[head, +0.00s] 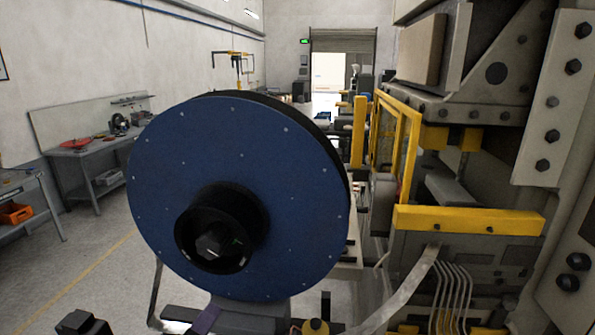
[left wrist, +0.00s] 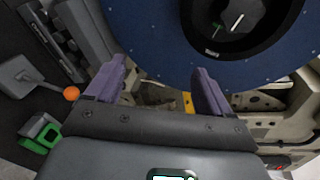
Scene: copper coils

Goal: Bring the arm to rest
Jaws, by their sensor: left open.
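My left gripper (left wrist: 160,75) shows in the left wrist view with its two purple fingers spread apart and nothing between them. A large blue reel disc (left wrist: 175,40) lies beyond the fingertips, with its black hub (left wrist: 225,22) at the top. I cannot tell how close the fingers are to the disc. In the head view the blue reel (head: 290,170) stands upright in the middle, with a black hub (head: 222,228) facing me. A purple finger shows at the bottom edge below the reel; the rest of that gripper is out of frame. My right gripper is not in view.
A large grey machine (head: 480,170) with a yellow guard frame (head: 470,220) fills the right. A workbench (head: 85,160) stands at the left wall. In the wrist view an orange-knobbed lever (left wrist: 71,93) and a green part (left wrist: 52,133) are at left.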

